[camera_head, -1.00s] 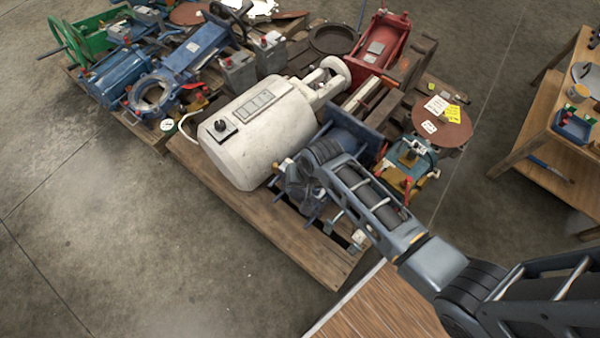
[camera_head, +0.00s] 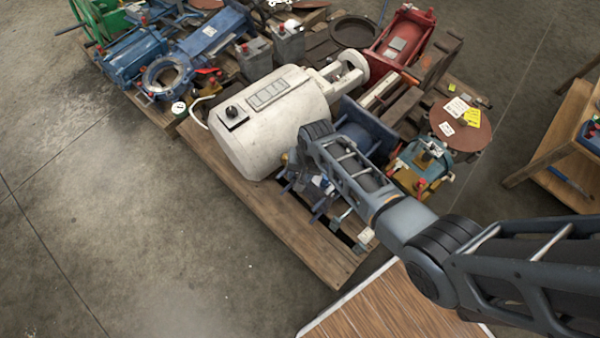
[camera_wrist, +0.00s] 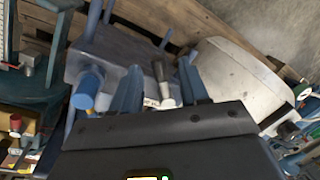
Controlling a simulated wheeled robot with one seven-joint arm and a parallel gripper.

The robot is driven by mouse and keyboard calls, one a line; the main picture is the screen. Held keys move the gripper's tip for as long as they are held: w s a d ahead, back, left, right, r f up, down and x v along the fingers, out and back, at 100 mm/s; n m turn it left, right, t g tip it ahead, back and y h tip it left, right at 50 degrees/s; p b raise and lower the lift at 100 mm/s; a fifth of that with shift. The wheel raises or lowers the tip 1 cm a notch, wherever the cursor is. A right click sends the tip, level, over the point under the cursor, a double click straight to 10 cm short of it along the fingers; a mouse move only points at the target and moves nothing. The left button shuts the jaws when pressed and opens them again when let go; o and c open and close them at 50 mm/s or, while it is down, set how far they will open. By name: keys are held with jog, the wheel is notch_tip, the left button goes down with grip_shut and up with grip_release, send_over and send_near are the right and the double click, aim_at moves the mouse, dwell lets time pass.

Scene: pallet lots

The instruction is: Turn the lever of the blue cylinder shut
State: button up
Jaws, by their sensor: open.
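The blue cylinder (camera_head: 356,137) lies on the pallet between the white tank and the teal machine, with a square blue end plate. My arm hides part of it. In the wrist view its blue end plate (camera_wrist: 113,55) fills the upper left, with rods sticking out. A lever (camera_wrist: 162,84) with a dark grip and a pale lower part stands between my fingers; I cannot tell whether they touch it. My gripper (camera_wrist: 160,88) is open around it. In the head view the gripper is largely hidden behind my arm.
The white tank (camera_head: 272,118) lies close beside the blue cylinder; its pale body (camera_wrist: 235,75) shows in the wrist view. A teal machine (camera_head: 420,168) and a brown disc (camera_head: 470,137) stand to the right. The floor (camera_head: 130,240) at lower left is clear.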

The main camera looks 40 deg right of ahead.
grip_shut()
dwell(0.5)
